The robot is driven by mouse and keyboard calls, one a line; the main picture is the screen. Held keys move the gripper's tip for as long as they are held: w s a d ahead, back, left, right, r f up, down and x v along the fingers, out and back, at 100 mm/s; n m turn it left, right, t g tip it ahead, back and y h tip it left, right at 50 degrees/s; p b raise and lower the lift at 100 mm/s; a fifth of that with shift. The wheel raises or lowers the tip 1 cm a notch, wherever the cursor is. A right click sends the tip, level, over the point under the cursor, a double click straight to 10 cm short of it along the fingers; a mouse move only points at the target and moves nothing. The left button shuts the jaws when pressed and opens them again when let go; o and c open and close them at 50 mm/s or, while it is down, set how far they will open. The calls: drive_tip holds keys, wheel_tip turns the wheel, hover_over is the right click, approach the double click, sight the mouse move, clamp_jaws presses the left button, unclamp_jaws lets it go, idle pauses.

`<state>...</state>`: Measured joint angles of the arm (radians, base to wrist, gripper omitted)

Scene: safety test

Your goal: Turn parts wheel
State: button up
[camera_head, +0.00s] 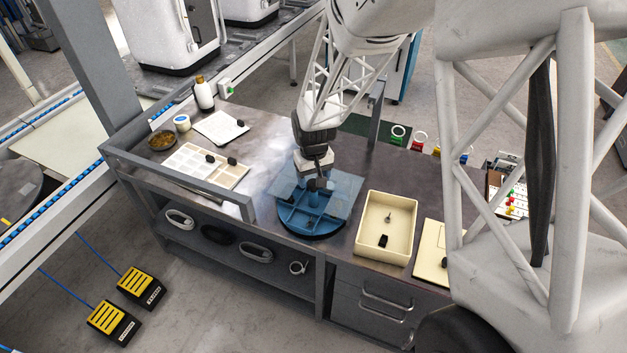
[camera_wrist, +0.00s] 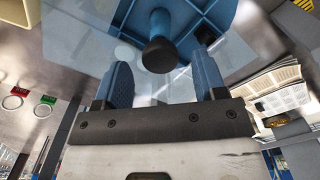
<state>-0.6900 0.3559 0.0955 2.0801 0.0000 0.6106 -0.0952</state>
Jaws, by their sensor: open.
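The parts wheel (camera_head: 297,217) is a round blue tray with compartments on the workbench, under a clear cover. It also shows in the wrist view (camera_wrist: 95,14). A blue post (camera_wrist: 160,22) with a dark rounded knob (camera_wrist: 158,55) rises from it. My gripper (camera_head: 318,185) is over the wheel, pointing down, and hides part of it in the head view. In the wrist view my gripper (camera_wrist: 162,65) is open, with its two blue fingers apart and the knob in line with the gap between them. I cannot tell whether either finger touches the knob.
A cream bin (camera_head: 387,228) with small dark parts stands right of the wheel. A sectioned tray (camera_head: 199,166), a paper sheet (camera_head: 220,127), a bottle (camera_head: 204,94) and a bowl (camera_head: 161,140) lie to the left. A grey rail (camera_head: 180,179) edges the bench's front left.

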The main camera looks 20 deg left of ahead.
drive_tip(key=shift+f, duration=0.85)
clamp_jaws()
